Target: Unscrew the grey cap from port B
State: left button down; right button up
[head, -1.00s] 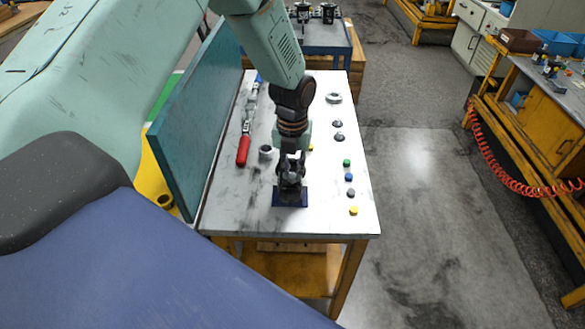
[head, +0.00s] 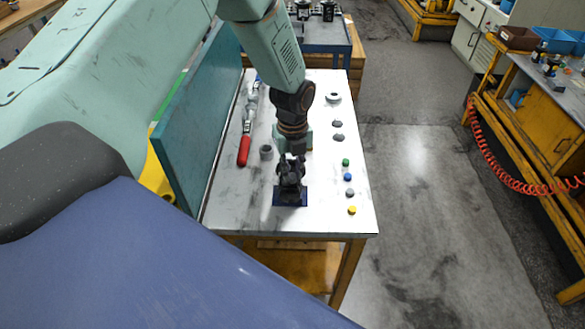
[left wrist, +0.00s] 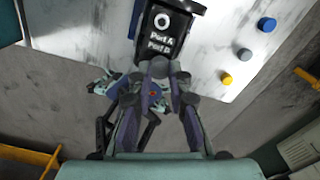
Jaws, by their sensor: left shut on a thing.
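The motor block stands near the front edge of the table. In the left wrist view it is a black block (left wrist: 168,24) with a white ring and the labels Port A and Port B. In the head view its blue base (head: 290,203) shows under my left gripper (head: 290,181). That gripper also shows in the left wrist view (left wrist: 159,72), its fingers closed together at the block's edge just below the Port B label. My right gripper is in neither view.
Loose green (head: 346,162), blue (head: 348,177), grey (head: 350,193) and yellow (head: 352,210) caps lie along the table's right side. A red-handled tool (head: 244,150) and a grey ring-shaped part (head: 266,152) lie left of the arm. A teal panel (head: 190,130) borders the table's left.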

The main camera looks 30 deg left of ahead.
pick_arm(q)
jog(key=n+p, duration=0.1)
jog(key=n, duration=0.2)
jog(key=shift+r, duration=0.1)
jog(key=shift+n+p, duration=0.3)
jog(key=shift+n, duration=0.4)
jog(key=c, duration=1.4)
grip_release()
jog(key=shift+c, duration=0.2)
jog(key=shift+f+m+b, duration=0.2)
jog(key=shift+m+b, duration=0.45)
jog(key=shift+m, duration=0.25)
jog(key=m+b, duration=0.1)
jog(key=m, duration=0.2)
jog(key=m+b, duration=0.1)
jog(key=m, duration=0.2)
jog(key=shift+m, duration=0.4)
jog(key=shift+r+m+b, duration=0.15)
jog(key=shift+m+b, duration=0.15)
jog(key=shift+m, duration=0.6)
